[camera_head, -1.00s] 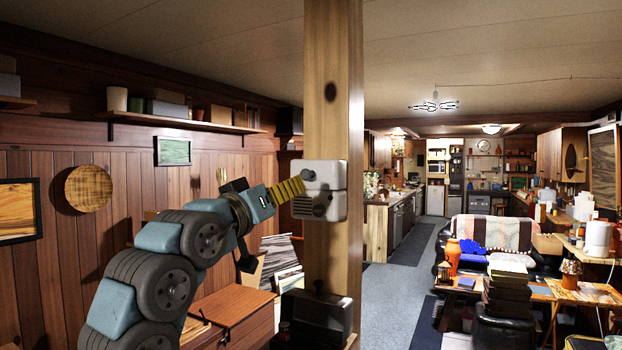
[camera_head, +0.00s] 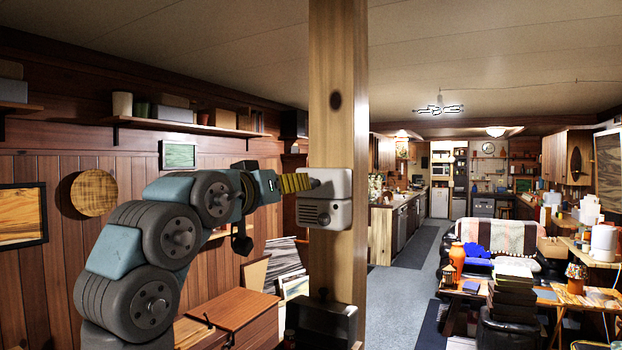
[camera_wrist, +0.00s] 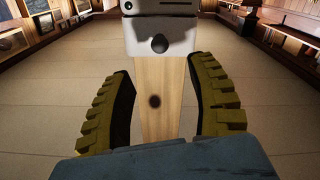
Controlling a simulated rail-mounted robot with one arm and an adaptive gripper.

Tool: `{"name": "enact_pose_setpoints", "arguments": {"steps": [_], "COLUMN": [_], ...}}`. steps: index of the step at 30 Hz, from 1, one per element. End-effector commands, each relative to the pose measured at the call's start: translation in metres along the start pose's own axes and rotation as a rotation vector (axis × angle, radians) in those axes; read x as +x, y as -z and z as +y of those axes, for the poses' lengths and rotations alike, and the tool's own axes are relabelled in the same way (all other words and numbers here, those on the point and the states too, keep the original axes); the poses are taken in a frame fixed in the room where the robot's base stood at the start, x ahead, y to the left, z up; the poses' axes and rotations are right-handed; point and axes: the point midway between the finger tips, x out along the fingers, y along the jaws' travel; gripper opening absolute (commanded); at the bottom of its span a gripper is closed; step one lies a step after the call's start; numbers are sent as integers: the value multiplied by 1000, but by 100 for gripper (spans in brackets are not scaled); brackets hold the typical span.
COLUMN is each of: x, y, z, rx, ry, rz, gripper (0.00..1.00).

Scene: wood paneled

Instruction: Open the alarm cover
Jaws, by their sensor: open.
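The alarm (camera_head: 326,213) is a pale box on a wooden post, with a grille and a round button on its lower part. Its cover (camera_head: 338,182) is the upper part, above a seam, and looks closed. My gripper (camera_head: 312,182) is in front of the cover, its yellow fingers partly hiding it. My gripper (camera_wrist: 160,68) is open and empty there, fingers spread either side of the post. Contact with the cover cannot be told.
The wooden post (camera_head: 338,100) runs from the ceiling down past the alarm. A dark box (camera_head: 322,318) sits low on the post. A wooden cabinet (camera_head: 235,312) stands below my arm. Open carpet (camera_head: 407,275) lies right of the post.

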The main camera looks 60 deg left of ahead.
Motion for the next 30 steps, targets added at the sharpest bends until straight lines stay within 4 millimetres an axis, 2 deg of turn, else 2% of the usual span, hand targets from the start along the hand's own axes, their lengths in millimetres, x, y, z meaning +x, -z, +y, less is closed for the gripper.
{"name": "enact_pose_setpoints", "arguments": {"steps": [6,15,22,30], "x": [35,73,92,99], "y": [2,2,1,1], "z": [1,0,0,0], "rx": [-2,0,0,1], "ry": [-1,1,0,1], "rz": [-2,0,0,3], "gripper": [58,58,58,58]}}
